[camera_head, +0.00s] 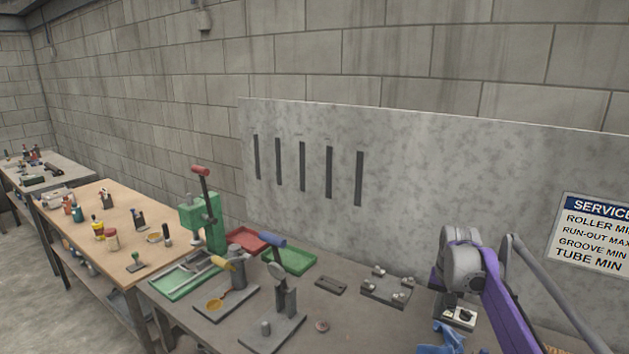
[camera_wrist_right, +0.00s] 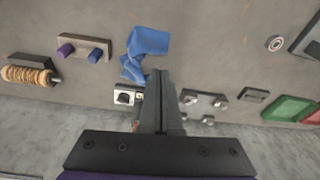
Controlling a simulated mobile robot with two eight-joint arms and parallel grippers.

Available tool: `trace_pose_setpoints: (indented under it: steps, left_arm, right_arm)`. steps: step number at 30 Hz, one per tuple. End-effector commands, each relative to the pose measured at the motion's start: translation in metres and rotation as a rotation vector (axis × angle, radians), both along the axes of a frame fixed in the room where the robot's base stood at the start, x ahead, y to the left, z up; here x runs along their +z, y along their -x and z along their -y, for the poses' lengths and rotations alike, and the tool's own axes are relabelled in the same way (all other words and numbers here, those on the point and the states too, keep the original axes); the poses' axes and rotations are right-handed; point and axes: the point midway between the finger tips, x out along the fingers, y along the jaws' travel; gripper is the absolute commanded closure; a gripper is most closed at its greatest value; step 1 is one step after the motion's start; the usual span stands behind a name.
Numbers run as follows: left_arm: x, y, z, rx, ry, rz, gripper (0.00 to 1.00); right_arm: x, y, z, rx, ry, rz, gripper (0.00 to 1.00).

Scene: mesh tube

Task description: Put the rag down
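The blue rag (camera_head: 440,340) lies crumpled on the workbench at the bottom edge of the head view, partly cut off. In the right wrist view the rag (camera_wrist_right: 148,43) lies on the bench just beyond the fingertips. My right gripper (camera_wrist_right: 160,76) points down at the bench with its fingers together and nothing visible between them. It looks apart from the rag, though the tips overlap its edge in the picture. In the head view the right wrist hides most of the fingers. My left gripper is not in view.
A small block with a dark opening (camera_wrist_right: 126,97) sits beside the rag. A plate with metal studs (camera_head: 388,287), a green tray (camera_head: 289,261) and lever tools (camera_head: 284,292) stand to the left. A grey panel (camera_head: 420,190) rises behind the workbench (camera_head: 340,325).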

Motion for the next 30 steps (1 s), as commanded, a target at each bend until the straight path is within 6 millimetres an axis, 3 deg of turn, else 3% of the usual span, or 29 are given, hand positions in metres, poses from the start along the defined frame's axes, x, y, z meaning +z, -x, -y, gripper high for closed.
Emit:
trace_pose_setpoints:
  steps: [6, 11, 17, 21, 25, 30]
  left_arm:
    - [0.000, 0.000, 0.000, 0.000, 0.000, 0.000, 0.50]
    - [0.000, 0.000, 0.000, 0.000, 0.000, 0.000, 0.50]
    - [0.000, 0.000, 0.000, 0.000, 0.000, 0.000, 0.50]
    - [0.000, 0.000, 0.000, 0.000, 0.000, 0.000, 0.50]
    - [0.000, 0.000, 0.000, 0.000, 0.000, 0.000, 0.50]
    - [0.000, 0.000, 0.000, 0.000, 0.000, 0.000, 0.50]
  right_arm:
    - [0.023, 0.071, -0.049, 0.119, 0.032, 0.094, 1.00]
    - [0.021, 0.129, -0.079, 0.203, 0.055, 0.163, 1.00]
    - [-0.001, 0.206, -0.109, 0.307, 0.086, 0.251, 1.00]
    - [-0.029, 0.255, -0.124, 0.375, 0.106, 0.310, 1.00]
    - [-0.054, 0.288, -0.133, 0.422, 0.120, 0.352, 1.00]
    - [-0.073, 0.309, -0.138, 0.452, 0.130, 0.382, 1.00]
